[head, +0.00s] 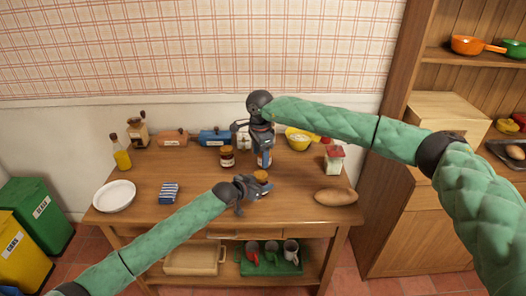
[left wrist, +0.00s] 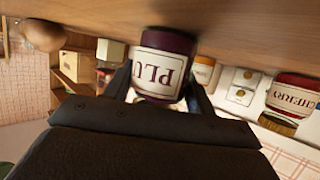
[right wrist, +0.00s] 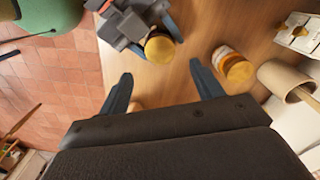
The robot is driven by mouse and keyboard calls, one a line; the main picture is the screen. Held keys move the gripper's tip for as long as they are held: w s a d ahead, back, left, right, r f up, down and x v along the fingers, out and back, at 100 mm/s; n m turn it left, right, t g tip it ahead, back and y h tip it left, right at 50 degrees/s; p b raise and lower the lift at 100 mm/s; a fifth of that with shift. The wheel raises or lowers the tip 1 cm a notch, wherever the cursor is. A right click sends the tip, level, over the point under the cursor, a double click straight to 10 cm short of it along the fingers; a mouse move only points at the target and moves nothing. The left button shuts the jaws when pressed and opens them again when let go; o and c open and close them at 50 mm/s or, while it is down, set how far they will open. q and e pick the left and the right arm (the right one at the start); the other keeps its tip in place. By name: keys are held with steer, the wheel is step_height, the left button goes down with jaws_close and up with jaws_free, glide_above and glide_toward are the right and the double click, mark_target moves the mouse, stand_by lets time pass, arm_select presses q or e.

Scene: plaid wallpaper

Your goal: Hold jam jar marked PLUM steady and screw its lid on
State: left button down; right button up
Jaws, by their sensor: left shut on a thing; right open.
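The jar marked PLUM (left wrist: 162,62) is dark with a cream label, upside down in the left wrist view. My left gripper (head: 258,188) is shut around its side near the table's front. A round gold lid (right wrist: 159,48) shows on top of the held jar in the right wrist view. I cannot tell how tightly it sits. The gripper hides part of the jar. My right gripper (head: 264,148) is open and empty, pointing down above the table behind the left gripper. In its own view its fingers (right wrist: 160,80) are apart, with the held jar beyond them.
A CHERRY jar (head: 227,157) and an orange jar (right wrist: 236,68) stand close by. A bread loaf (head: 336,197) lies at the right, a striped cloth (head: 169,192) and white bowl (head: 114,196) at the left.

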mark_target(261, 174)
stand_by(0.4)
steer(key=shift+f, duration=4)
steer(key=c, duration=1)
steer(key=shift+m, duration=1.7)
steer(key=o, duration=1.1)
steer(key=shift+c, duration=0.2)
